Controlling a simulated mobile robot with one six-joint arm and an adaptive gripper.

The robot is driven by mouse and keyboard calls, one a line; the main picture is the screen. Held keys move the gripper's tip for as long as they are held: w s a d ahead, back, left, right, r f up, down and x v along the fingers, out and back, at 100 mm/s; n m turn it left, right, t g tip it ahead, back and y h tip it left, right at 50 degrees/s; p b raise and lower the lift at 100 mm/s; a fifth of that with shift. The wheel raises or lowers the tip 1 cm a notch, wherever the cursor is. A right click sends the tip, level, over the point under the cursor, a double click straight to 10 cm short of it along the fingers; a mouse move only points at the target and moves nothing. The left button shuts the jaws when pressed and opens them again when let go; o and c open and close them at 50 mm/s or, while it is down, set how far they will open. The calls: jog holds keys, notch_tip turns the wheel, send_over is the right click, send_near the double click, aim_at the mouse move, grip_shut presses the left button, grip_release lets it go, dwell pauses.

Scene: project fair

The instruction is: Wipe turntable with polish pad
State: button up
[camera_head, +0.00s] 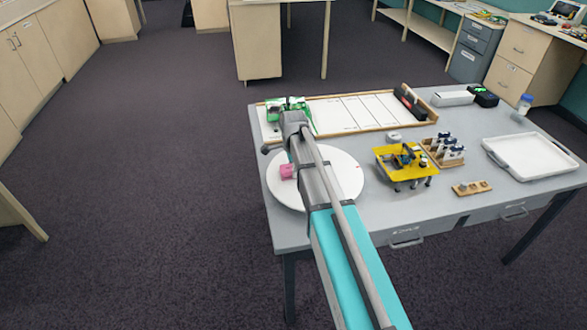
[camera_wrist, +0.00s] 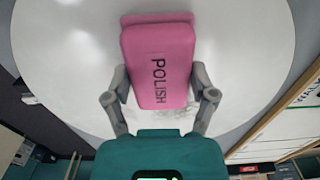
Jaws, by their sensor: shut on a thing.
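The turntable (camera_head: 344,179) is a round white disc at the left end of the grey table. It fills much of the wrist view (camera_wrist: 70,65), with grey smudges on its surface. A pink polish pad (camera_wrist: 160,65) marked POLISH is held between the fingers of my gripper (camera_wrist: 160,97). The pad also shows in the head view (camera_head: 287,171), over the left part of the disc. Whether the pad touches the disc I cannot tell. My arm hides the middle of the disc and most of my gripper in the head view.
A green device (camera_head: 287,107) stands behind the disc, at the end of a long wood-framed board (camera_head: 350,112). A yellow stand (camera_head: 400,160) is close to the disc's right. A white tray (camera_head: 535,157) lies at the table's right end. A small round white item (camera_head: 393,137) lies behind the yellow stand.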

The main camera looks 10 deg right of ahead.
jog(key=shift+d, duration=1.95)
jog(key=shift+d+f, duration=0.1)
jog(key=shift+d, duration=1.8)
jog(key=shift+d, duration=0.15)
jog(key=shift+d, duration=1.8)
jog(key=shift+w, duration=0.1)
jog(key=shift+w, duration=1.2)
jog(key=shift+a, duration=0.15)
